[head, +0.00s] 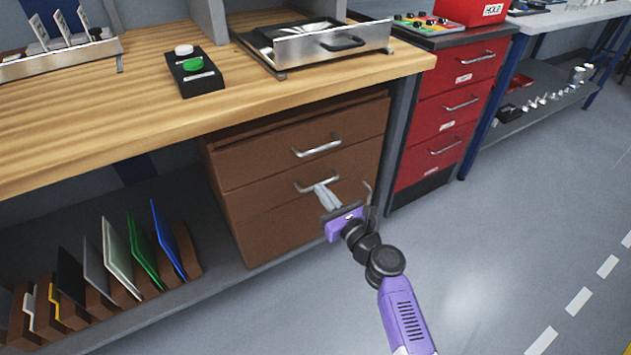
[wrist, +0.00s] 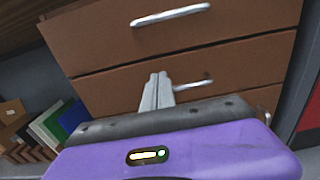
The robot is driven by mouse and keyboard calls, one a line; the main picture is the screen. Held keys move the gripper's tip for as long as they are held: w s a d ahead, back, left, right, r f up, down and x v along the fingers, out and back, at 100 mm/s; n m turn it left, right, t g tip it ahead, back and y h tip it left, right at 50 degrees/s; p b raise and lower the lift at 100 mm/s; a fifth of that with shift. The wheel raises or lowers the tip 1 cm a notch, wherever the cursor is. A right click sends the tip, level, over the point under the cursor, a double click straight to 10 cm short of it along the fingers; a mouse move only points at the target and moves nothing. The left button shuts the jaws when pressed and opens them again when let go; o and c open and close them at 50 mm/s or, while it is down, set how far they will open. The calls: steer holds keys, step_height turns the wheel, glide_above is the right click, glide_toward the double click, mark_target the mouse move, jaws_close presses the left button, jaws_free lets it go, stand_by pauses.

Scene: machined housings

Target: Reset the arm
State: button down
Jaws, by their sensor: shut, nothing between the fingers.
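My gripper (head: 319,188) is in front of the brown drawer unit (head: 240,178) under the wooden bench. Its two fingers are together with nothing between them. In the head view the fingertips overlap the middle drawer handle (head: 303,187); I cannot tell whether they touch it. In the wrist view the closed fingers (wrist: 158,76) point at the drawer fronts, beside the middle handle (wrist: 195,84). The top drawer handle (wrist: 170,15) is above them. The drawers look shut. My purple arm reaches up from the lower right.
The wooden bench top (head: 130,105) overhangs the drawers and carries a button box (head: 205,82) and a metal tray (head: 330,45). A red drawer cabinet (head: 425,105) stands to the right. Upright folders (head: 120,255) fill the lower left shelf. The floor (head: 520,225) at right is clear.

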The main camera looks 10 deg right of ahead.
steer(key=s+d+r+n+h+p, duration=0.1)
steer(key=s+d+n+h, duration=0.25)
steer(key=s+n, duration=0.65)
steer(key=s+d+n+h, duration=0.2)
steer(key=s+d+n, duration=0.3)
steer(key=s+n, duration=0.55)
steer(key=s+a+r+n+g, duration=0.1)
steer(key=s+r+n, duration=0.25)
steer(key=s, duration=0.75)
steer(key=s+a+r+n, duration=0.15)
steer(key=s+n, duration=0.25)
steer(key=s, duration=0.6)
steer(key=s+r+n+g, duration=0.1)
steer(key=s+r+n, duration=0.25)
steer(key=s, duration=0.75)
step_height(320, 180, up, 21)
steer(key=p, duration=2.2)
steer(key=shift+n, duration=0.45)
steer(key=shift+s+a+r, duration=0.1)
